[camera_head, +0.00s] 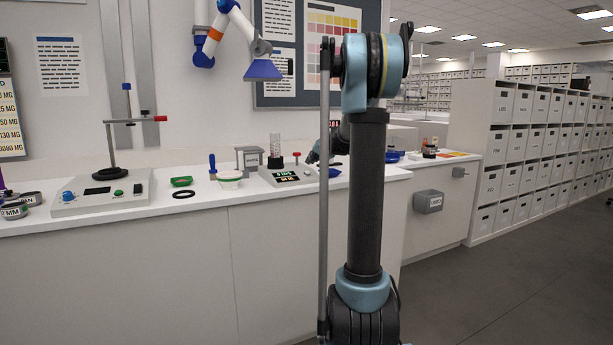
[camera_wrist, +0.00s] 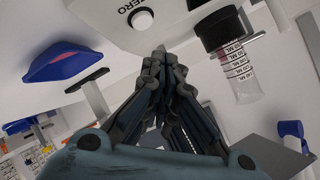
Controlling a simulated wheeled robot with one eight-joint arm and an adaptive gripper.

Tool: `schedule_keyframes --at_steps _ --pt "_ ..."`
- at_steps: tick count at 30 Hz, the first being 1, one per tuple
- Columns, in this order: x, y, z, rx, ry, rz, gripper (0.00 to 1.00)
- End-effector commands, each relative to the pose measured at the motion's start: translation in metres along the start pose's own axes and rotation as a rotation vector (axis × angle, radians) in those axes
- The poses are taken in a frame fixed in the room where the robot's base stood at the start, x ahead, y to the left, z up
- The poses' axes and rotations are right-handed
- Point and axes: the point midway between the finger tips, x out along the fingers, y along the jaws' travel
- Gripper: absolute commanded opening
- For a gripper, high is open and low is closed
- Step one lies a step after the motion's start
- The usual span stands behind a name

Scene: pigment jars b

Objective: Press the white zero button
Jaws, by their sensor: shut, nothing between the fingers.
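The white zero button (camera_wrist: 141,18) shows near the top of the wrist view. It is a round white cap on the pale face of a device (camera_wrist: 120,40), beside lettering of which "ERO" is readable. My gripper (camera_wrist: 160,50) is shut and empty, its fingertips just below and right of the button in the picture. I see no clear contact with it. In the head view the device (camera_head: 266,177) with a lit display sits on the counter. My gripper (camera_head: 315,155) is partly hidden there behind my arm, and I cannot make out the button.
A graduated cylinder (camera_wrist: 240,75) in a dark holder stands close to my gripper. A blue dish (camera_wrist: 62,62) with pink contents is at left in the wrist view.

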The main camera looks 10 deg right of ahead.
Motion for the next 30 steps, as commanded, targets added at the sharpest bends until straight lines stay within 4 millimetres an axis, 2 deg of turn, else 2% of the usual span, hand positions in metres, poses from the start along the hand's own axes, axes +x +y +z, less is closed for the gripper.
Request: schedule_keyframes --at_steps 15,30 --pt "-0.027 -0.019 -0.019 0.000 0.000 0.000 0.00" --pt "-0.028 -0.020 -0.020 0.000 0.000 0.000 0.00"
